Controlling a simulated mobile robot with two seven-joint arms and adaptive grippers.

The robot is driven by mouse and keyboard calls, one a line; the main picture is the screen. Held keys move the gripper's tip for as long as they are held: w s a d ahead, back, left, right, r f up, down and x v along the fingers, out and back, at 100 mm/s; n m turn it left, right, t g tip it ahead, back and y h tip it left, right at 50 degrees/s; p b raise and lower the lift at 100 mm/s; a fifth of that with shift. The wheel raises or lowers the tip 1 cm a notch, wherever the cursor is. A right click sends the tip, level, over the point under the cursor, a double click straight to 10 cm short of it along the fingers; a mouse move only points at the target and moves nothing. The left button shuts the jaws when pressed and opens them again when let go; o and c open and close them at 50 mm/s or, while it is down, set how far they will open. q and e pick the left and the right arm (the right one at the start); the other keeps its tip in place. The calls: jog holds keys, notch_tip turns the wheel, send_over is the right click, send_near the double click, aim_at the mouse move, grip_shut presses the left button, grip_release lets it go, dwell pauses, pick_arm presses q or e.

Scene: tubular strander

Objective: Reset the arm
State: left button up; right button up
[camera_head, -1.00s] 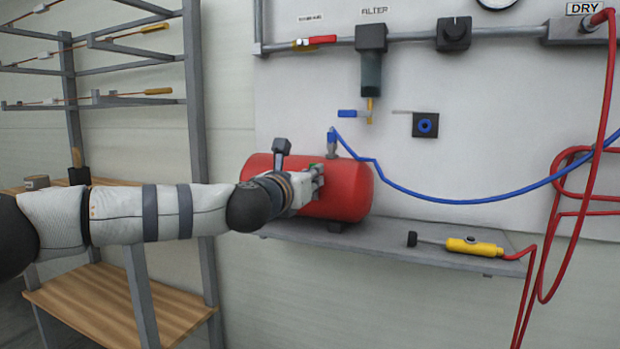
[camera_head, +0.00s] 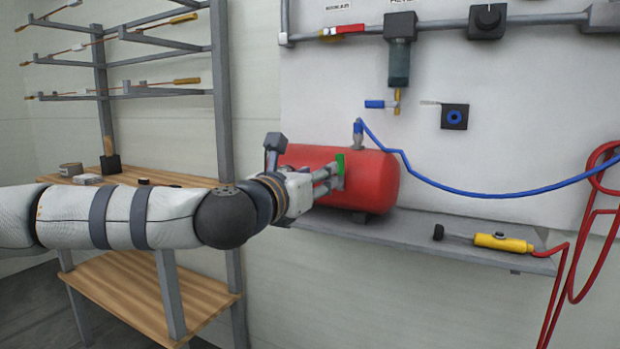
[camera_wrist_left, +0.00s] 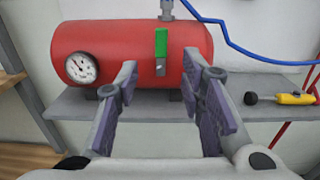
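My left arm comes in from the left in the head view. Its gripper (camera_head: 334,176) is in front of the red tank (camera_head: 372,180). In the left wrist view my left gripper (camera_wrist_left: 170,95) is open, with its two fingers apart and nothing between them. Beyond the fingers is the red tank (camera_wrist_left: 110,45), with a round gauge (camera_wrist_left: 82,68) and a green-handled valve (camera_wrist_left: 161,45) on its front. The green handle (camera_head: 340,164) also shows by the fingertips in the head view; it stands upright. My right gripper is in neither view.
The tank rests on a grey wall shelf (camera_head: 420,236) with a yellow-handled tool (camera_head: 503,243) on its right. A blue hose (camera_head: 480,193) runs from the tank. A filter (camera_head: 399,62) hangs above. A rack with wooden shelves (camera_head: 150,292) stands left.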

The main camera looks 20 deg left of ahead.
pick_arm(q)
jog(key=s, duration=0.2)
jog(key=shift+s, duration=0.3)
